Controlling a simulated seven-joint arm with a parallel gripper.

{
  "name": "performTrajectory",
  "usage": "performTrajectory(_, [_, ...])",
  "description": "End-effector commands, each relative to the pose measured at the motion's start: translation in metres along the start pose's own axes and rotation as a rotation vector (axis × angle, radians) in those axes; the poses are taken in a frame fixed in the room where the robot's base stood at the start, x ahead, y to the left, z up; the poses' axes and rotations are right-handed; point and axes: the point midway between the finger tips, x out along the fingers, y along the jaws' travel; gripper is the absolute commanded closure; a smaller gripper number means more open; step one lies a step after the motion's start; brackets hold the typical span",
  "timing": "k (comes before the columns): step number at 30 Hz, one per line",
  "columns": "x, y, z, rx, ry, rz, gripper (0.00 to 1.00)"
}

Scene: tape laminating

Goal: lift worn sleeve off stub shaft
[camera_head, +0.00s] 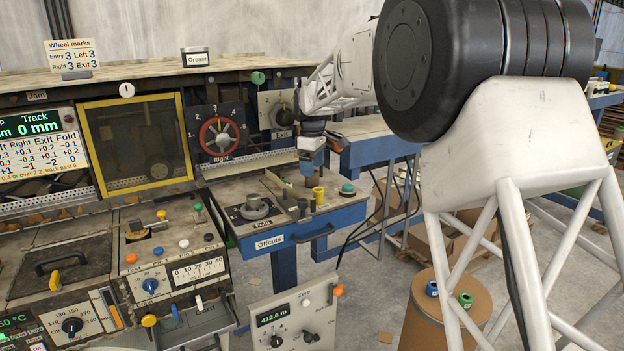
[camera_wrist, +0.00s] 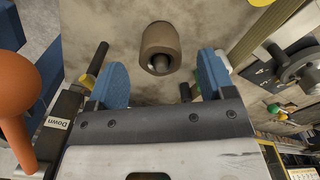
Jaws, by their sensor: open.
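In the wrist view a brown-grey sleeve (camera_wrist: 160,38) stands on the worn bench top, with the dark end of what looks like the stub shaft (camera_wrist: 159,65) showing in its bore. My gripper (camera_wrist: 163,63) is open, its two blue fingers spread left and right of the sleeve's line. The sleeve lies ahead of the fingertips, and I see no contact. In the head view my gripper (camera_head: 312,145) hangs above the bench with the blue drawer front.
A yellow cylinder (camera_head: 318,195) and a teal button (camera_head: 347,188) stand near the bench's right side. In the wrist view an orange knob (camera_wrist: 17,90) rises at the left, near a black block labelled Down (camera_wrist: 57,124).

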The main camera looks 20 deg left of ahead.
Motion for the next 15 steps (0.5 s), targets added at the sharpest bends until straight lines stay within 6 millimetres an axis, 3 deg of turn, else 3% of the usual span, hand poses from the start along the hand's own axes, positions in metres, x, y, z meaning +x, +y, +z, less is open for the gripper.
performTrajectory(9, [0.035, -0.001, -0.001, 0.000, 0.000, 0.000, 0.25])
performTrajectory(15, [0.040, -0.001, -0.001, 0.000, 0.000, 0.000, 0.25])
